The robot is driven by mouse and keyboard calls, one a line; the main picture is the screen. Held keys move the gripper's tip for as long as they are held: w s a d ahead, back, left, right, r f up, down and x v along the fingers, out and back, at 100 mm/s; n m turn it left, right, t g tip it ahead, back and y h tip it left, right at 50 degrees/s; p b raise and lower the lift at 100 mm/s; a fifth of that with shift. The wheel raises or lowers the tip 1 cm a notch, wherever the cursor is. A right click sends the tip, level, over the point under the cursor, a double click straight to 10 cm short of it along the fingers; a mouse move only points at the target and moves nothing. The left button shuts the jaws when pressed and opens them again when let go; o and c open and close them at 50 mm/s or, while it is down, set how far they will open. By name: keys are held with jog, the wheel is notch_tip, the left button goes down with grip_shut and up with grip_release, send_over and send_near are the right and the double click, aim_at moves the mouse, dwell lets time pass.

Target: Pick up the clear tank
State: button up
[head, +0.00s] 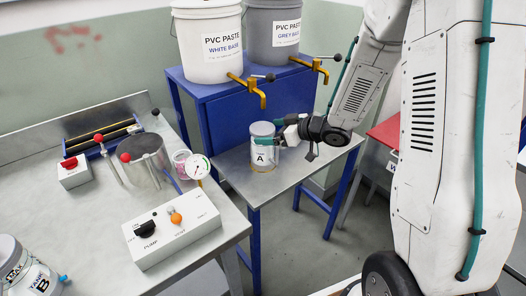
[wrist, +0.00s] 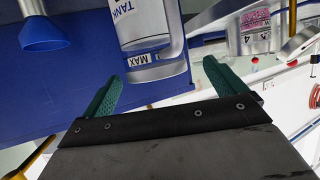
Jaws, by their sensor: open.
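A pale, see-through-looking tank marked A (head: 262,158) stands upright on a small metal table. It also shows in the wrist view (wrist: 142,25), with a TANK label, a MAX mark and a grey handle (wrist: 176,40) on its right side. My gripper (head: 281,137) is at the tank's upper right side in the head view. In the wrist view my gripper (wrist: 160,75) is open, with its green fingers apart on either side of the tank's MAX end. I cannot tell whether they touch it. A second tank, marked B (head: 32,278), is partly cut off at the lower left.
White (head: 210,48) and grey (head: 272,35) paste buckets with yellow taps stand on a blue cabinet (head: 225,105) behind the small table (head: 288,180). The left bench holds a pump box (head: 172,232), a gauge (head: 197,167) and a metal cylinder (head: 147,160).

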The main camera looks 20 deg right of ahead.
aim_at(253, 129)
jog(key=x, duration=0.5)
jog(key=shift+w+d+r, duration=0.1)
jog(key=shift+w+r, duration=0.05)
jog(key=shift+w, duration=0.15)
jog(key=c, duration=1.7)
grip_shut()
jog(key=shift+r, duration=0.15)
